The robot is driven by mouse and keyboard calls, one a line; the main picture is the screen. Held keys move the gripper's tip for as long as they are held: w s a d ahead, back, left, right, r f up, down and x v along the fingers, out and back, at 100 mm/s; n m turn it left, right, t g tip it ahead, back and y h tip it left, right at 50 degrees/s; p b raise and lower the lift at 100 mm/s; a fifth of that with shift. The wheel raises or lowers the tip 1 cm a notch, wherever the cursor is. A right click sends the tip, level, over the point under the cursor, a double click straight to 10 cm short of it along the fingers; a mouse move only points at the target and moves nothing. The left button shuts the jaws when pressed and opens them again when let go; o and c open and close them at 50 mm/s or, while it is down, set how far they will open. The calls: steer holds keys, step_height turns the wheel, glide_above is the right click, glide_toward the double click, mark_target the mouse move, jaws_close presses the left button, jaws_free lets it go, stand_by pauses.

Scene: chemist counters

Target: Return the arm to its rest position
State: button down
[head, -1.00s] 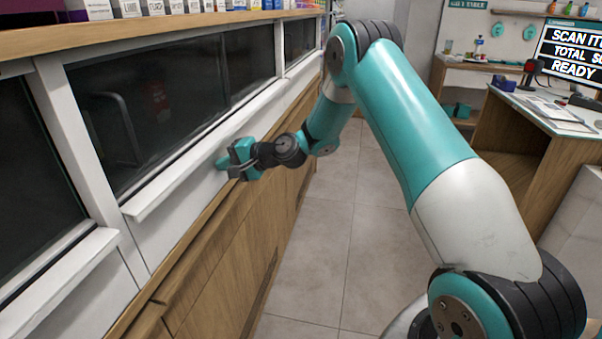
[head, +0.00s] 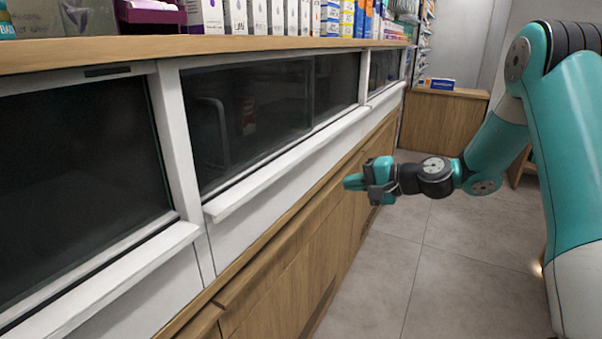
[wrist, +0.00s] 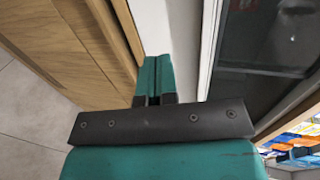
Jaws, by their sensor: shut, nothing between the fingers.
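My gripper (head: 354,182) is at the end of my teal and white arm, in the middle of the head view. It points left toward the counter front and holds nothing. In the wrist view its teal fingers (wrist: 153,77) are together, with a white panel and wooden drawer fronts beyond them. My arm reaches in from the right of the head view, bent at the elbow. Whether the fingertips touch the counter front cannot be told.
A long counter (head: 300,260) with dark glass windows (head: 265,115) and white ledges runs along the left. Boxes (head: 290,17) stand on its wooden top. A wooden cabinet (head: 440,122) stands at the back. Tiled floor (head: 385,290) to the right of the counter is clear.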

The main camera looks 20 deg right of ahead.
steer(key=s+a+r+n+g+p, duration=0.1)
steer(key=s+a+r+n+g, duration=0.15)
steer(key=s+a, duration=0.25)
steer(key=s+a+r+n+g+h, duration=0.1)
steer(key=s+a+r+n+g, duration=0.1)
steer(key=s+a+n, duration=0.3)
steer(key=s+a+r+n+g+p, duration=0.1)
steer(key=s+a+r+n+g, duration=0.1)
steer(key=s+a+r+g, duration=0.3)
steer(key=s+a+n+g+h+p, duration=0.1)
steer(key=s+n+h, duration=0.3)
steer(key=s, duration=1.3)
steer(key=n, duration=0.3)
steer(key=shift+s+a+h, duration=0.35)
steer(key=shift+a+h, duration=0.05)
